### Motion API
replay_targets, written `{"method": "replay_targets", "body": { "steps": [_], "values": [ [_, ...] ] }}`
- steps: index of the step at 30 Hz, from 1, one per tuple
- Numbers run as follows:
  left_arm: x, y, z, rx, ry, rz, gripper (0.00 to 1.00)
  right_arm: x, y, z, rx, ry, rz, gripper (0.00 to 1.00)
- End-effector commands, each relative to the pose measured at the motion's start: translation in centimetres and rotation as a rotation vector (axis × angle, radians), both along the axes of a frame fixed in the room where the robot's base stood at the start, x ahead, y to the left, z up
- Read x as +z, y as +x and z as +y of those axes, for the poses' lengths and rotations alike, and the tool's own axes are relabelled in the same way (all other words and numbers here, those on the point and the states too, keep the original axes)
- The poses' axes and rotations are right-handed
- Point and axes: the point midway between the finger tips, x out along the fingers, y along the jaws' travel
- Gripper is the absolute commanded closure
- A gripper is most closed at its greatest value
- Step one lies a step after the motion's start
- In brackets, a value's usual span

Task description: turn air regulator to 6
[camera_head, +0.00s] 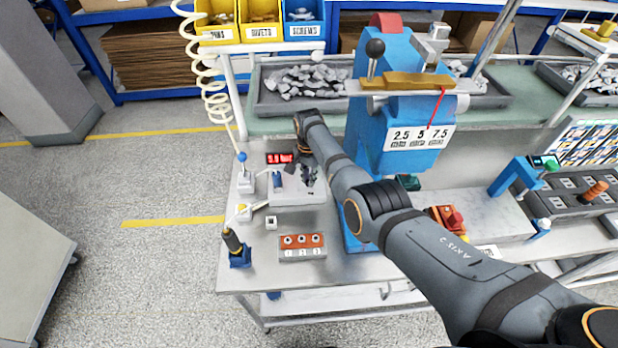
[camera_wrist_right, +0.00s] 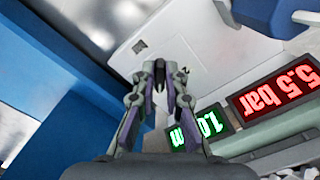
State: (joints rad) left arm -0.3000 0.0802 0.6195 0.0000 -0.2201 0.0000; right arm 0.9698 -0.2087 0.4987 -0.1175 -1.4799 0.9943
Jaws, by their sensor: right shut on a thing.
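The red display (camera_head: 279,158) stands at the back of the bench's left end. It reads 5.5 bar, upside down, in the right wrist view (camera_wrist_right: 275,93). The air regulator is a pale box (camera_head: 297,196) in front of it, also filling the middle of the right wrist view (camera_wrist_right: 185,30). My right gripper (camera_head: 308,177) points down onto the box top, and its fingertips (camera_wrist_right: 160,82) are closed together there. They are shut on the regulator knob, which the fingers hide almost fully. My left gripper is not in view.
A blue upright piece (camera_head: 277,181) stands just left of my gripper. A green display (camera_wrist_right: 200,126) is beside the red one.

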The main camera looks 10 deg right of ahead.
Motion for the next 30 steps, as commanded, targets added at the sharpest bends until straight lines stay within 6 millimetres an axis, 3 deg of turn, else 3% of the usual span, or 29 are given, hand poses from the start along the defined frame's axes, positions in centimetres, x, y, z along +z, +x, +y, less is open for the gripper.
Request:
{"method": "replay_targets", "body": {
  "steps": [21,22,26,30],
  "values": [
    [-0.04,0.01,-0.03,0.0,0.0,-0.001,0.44,0.12,0.16,-0.01,-0.07,0.0,-0.004,1.0],
    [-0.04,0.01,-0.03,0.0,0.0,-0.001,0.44,0.12,0.16,-0.01,-0.07,0.0,-0.004,0.86],
    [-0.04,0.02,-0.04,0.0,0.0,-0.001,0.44,0.1,0.13,-0.01,-0.069,-0.001,-0.004,0.69],
    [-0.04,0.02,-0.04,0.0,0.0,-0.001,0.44,0.06,0.1,0.0,-0.069,-0.001,-0.002,0.66]
  ]
}}
